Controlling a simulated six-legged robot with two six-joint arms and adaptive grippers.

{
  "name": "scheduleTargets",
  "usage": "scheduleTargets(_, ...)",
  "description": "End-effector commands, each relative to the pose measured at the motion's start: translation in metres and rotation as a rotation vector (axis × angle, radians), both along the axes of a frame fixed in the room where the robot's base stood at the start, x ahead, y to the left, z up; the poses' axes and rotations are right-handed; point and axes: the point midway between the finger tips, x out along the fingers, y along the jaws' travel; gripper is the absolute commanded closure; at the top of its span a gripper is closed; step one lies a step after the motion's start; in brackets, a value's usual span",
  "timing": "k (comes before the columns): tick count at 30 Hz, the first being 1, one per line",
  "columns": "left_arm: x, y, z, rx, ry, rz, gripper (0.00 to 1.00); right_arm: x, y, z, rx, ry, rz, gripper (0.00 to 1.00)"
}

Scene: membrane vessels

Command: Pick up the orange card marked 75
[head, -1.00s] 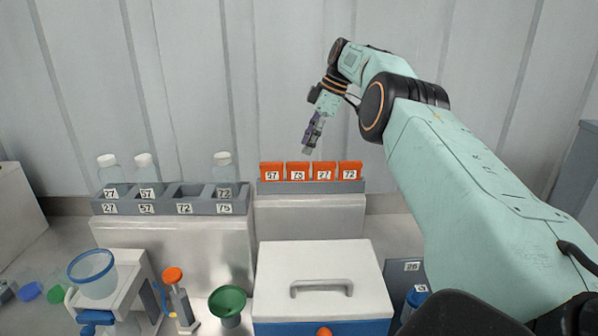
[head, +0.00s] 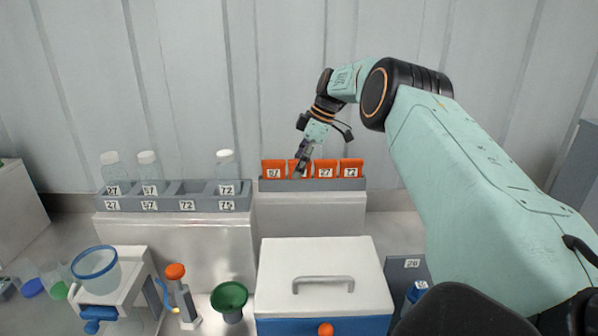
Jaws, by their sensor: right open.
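The orange card marked 75 (head: 292,165) stands upright in a grey rack (head: 312,185), second from the left in a row of orange cards. My right gripper (head: 299,171) is over this card and hides most of its face and number. The right gripper is open and points down and to the left. Whether its fingers touch the card or straddle it, I cannot tell. My left gripper is not in view.
Orange cards 57 (head: 273,170) and 27 (head: 325,168) stand close on either side, with card 72 (head: 351,167) at the right end. A bottle rack (head: 172,204) stands to the left. A lidded white and blue box (head: 350,256) and a green funnel (head: 229,296) are in front.

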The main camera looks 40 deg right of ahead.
Motion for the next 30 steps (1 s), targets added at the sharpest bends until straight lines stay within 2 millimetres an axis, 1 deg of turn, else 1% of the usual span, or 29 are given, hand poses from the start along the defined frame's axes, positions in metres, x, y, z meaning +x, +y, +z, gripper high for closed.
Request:
scheduleTargets(1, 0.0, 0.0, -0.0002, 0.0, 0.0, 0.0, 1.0, 0.0004, -0.0006, -0.0003, -0.001, 0.0, 0.0, 0.56)
scheduleTargets(2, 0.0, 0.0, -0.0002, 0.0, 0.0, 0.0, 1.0, 0.0004, -0.0006, -0.0002, -0.001, 0.0, 0.0, 0.59)
scheduleTargets(16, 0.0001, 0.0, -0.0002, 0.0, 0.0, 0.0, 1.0, 0.0002, -0.0003, -0.0003, -0.001, 0.001, 0.0, 0.99)
scheduleTargets(17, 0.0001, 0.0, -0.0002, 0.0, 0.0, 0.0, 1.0, 0.0001, -0.0002, -0.0004, -0.001, 0.001, 0.0, 1.0)
scheduleTargets(26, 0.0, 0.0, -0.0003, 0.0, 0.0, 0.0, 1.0, 0.0002, -0.0002, 0.0001, 0.0, 0.0, 0.0, 1.0)
scheduleTargets(30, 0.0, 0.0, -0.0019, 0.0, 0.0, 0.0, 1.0, 0.0008, -0.0003, 0.0044, -0.001, -0.002, 0.0, 1.0)
